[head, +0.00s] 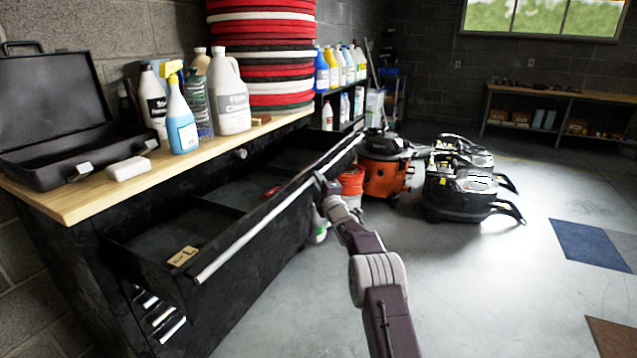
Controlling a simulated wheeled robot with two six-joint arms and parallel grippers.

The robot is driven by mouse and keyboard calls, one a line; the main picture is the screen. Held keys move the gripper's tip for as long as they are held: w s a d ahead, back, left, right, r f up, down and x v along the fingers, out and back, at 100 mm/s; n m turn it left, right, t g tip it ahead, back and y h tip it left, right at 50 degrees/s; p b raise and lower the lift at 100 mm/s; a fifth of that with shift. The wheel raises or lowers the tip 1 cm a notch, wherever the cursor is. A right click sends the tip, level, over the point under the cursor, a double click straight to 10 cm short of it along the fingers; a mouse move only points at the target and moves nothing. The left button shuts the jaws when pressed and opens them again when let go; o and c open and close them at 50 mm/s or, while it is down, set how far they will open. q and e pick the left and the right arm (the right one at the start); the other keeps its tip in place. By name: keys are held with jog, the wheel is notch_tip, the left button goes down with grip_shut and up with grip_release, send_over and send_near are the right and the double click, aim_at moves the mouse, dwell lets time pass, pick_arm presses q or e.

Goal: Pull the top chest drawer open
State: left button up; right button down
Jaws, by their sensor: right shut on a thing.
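The top chest drawer (238,232) of the black chest stands pulled out, and its inside with dividers shows. A long silver rail handle (255,233) runs along its front edge. My right gripper (320,184) is at this handle, around the middle of the drawer front, and is shut on it. The fingertips are small and partly hidden. A small tan piece (183,256) lies in the near part of the drawer, and a red item (272,192) lies farther in. My left gripper is not in view.
The wooden worktop (75,203) holds an open black toolbox (60,120), several bottles and a stack of red, black and white pads (262,50). An orange vacuum (385,170) and a floor machine (460,180) stand beyond.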

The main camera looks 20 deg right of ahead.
dwell(0.3)
jog(key=c, duration=1.4)
grip_release()
jog(key=shift+s+a+f, duration=0.1)
jog(key=shift+s+f, duration=0.1)
jog(key=shift+s, duration=1.3)
jog(key=shift+s+a+f, duration=0.1)
jog(key=shift+s+f, duration=0.15)
jog(key=shift+s, duration=1.25)
jog(key=shift+s+a+f, duration=0.1)
jog(key=shift+s+f, duration=0.1)
jog(key=shift+s, duration=1.3)
